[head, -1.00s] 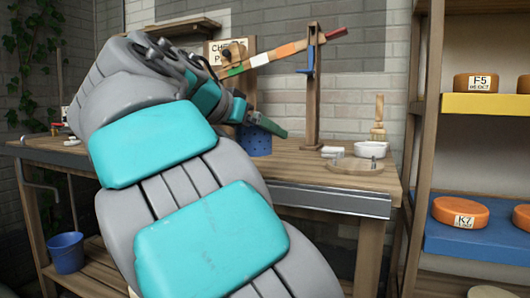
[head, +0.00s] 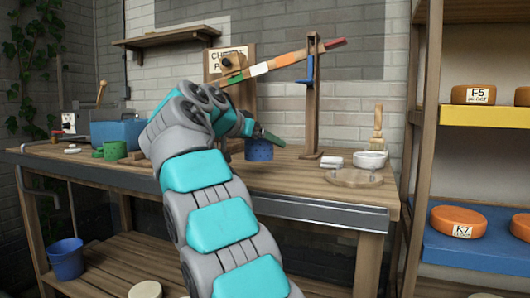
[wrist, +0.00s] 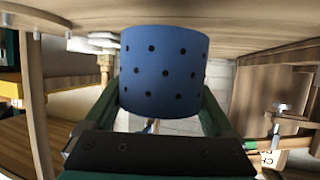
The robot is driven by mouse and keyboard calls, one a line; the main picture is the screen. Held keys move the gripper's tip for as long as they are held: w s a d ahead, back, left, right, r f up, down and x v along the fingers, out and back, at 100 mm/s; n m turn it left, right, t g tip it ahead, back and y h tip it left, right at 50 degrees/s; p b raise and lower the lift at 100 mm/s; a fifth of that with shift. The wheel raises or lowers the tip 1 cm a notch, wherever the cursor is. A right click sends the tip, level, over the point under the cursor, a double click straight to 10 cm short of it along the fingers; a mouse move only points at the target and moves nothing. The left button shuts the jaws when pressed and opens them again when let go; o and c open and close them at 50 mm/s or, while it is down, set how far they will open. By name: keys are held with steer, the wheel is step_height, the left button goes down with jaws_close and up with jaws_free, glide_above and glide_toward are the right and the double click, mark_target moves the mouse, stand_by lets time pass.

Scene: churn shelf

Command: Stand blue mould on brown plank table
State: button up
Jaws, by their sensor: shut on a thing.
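The blue mould (head: 258,150), a short cup with dark holes, is at the brown plank table (head: 300,190) in the head view, left of the wooden post. My gripper (head: 262,137) is shut on it, with green fingers on either side. In the wrist view the blue mould (wrist: 163,72) fills the middle between the fingers, with the plank surface close beyond its end. I cannot tell whether its base touches the planks. My arm hides part of the table.
A wooden press with a striped lever and post (head: 313,100) stands close behind and right. Green moulds (head: 115,150) and a blue box (head: 118,132) sit left. Cheese shelves (head: 480,118) stand right.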

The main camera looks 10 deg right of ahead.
mark_target(248, 147)
steer(key=shift+w+d, duration=0.1)
steer(key=shift+w, duration=0.2)
steer(key=shift+s+f+b, duration=0.1)
steer(key=shift+f+b, duration=0.65)
steer(key=shift+f, duration=1)
steer(key=shift+f, duration=0.1)
steer(key=o, duration=1)
steer(key=shift+o, duration=0.2)
steer(key=shift+r, duration=0.2)
steer(key=p+v, duration=0.1)
steer(key=v, duration=1)
steer(key=shift+s+a+r, duration=0.15)
steer(key=shift+s+a, duration=0.15)
steer(key=shift+a, duration=0.1)
